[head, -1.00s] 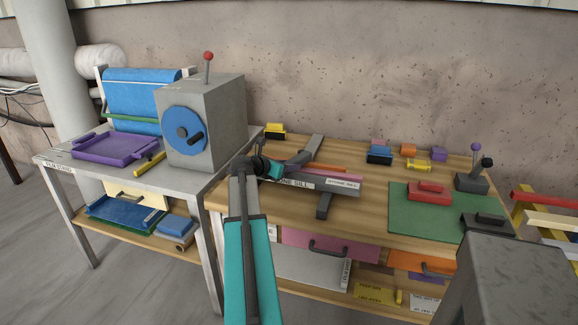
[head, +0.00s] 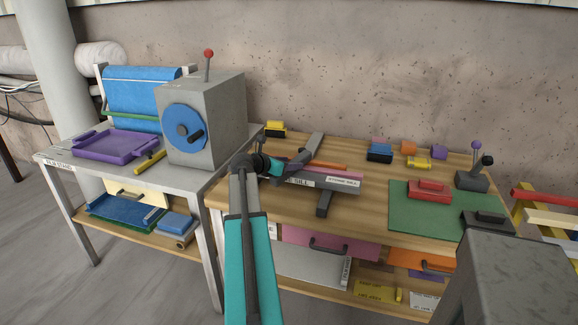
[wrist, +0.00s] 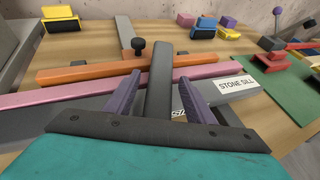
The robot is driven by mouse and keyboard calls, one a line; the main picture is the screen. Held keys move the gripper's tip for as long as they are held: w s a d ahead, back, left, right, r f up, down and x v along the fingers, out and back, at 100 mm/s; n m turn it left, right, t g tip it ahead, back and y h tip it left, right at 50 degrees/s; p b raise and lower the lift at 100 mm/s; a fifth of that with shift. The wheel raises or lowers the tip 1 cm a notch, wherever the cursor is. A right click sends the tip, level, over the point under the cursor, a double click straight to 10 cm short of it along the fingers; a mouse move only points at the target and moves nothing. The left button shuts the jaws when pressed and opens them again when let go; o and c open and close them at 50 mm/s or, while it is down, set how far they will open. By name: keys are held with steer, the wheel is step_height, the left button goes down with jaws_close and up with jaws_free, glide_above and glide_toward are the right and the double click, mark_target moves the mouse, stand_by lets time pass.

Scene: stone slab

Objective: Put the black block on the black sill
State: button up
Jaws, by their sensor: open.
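The sill (head: 346,188) is a long dark grey beam on the wooden bench, with white "STONE SILL" labels; its labelled face (wrist: 262,88) is also at the right in the wrist view. My gripper (head: 291,166) is open at the sill, low over the bench. In the wrist view its two purple fingers (wrist: 160,92) stand either side of a dark grey-black block (wrist: 162,66), long and narrow. I cannot tell whether the fingers touch it, or what its lower end rests on. The arm hides part of the sill in the head view.
Pink (wrist: 55,101) and orange (wrist: 85,74) bars lie beyond the fingers. Yellow-and-black (head: 275,129) and blue (head: 380,151) blocks stand at the back. A red block (head: 428,190) is on a green mat (head: 400,222). A grey machine (head: 225,110) stands left.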

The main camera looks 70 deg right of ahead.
steer(key=v, duration=1.2)
steer(key=shift+r+b, duration=0.15)
steer(key=shift+b, duration=0.2)
steer(key=w+a+f+m+t+y, duration=0.4)
steer(key=w+a+f+m+t, duration=0.1)
steer(key=w+a+f, duration=1.5)
steer(key=w+a+f+m+y, duration=0.15)
steer(key=a+f, duration=0.35)
steer(key=a, duration=0.6)
steer(key=w+a+f+m+y, duration=0.1)
steer(key=a+f+m+y, duration=0.3)
steer(key=a, duration=0.7)
steer(key=w+a+f+y, duration=0.1)
steer(key=w+a+f, duration=0.1)
steer(key=a+f, duration=0.75)
steer(key=s+a+f+m+y, duration=0.1)
steer(key=s+a+f+m, duration=0.1)
steer(key=a, duration=0.7)
steer(key=s+a+f+m+y, duration=0.1)
steer(key=s+a+m, duration=0.15)
steer(key=a, duration=0.55)
steer(key=s+f+g, duration=0.3)
steer(key=s+f, duration=0.6)
steer(key=s, duration=0.3)
steer(key=s+f+g, duration=0.3)
steer(key=s+f, duration=0.5)
steer(key=s, duration=0.5)
steer(key=shift+f+n, duration=0.4)
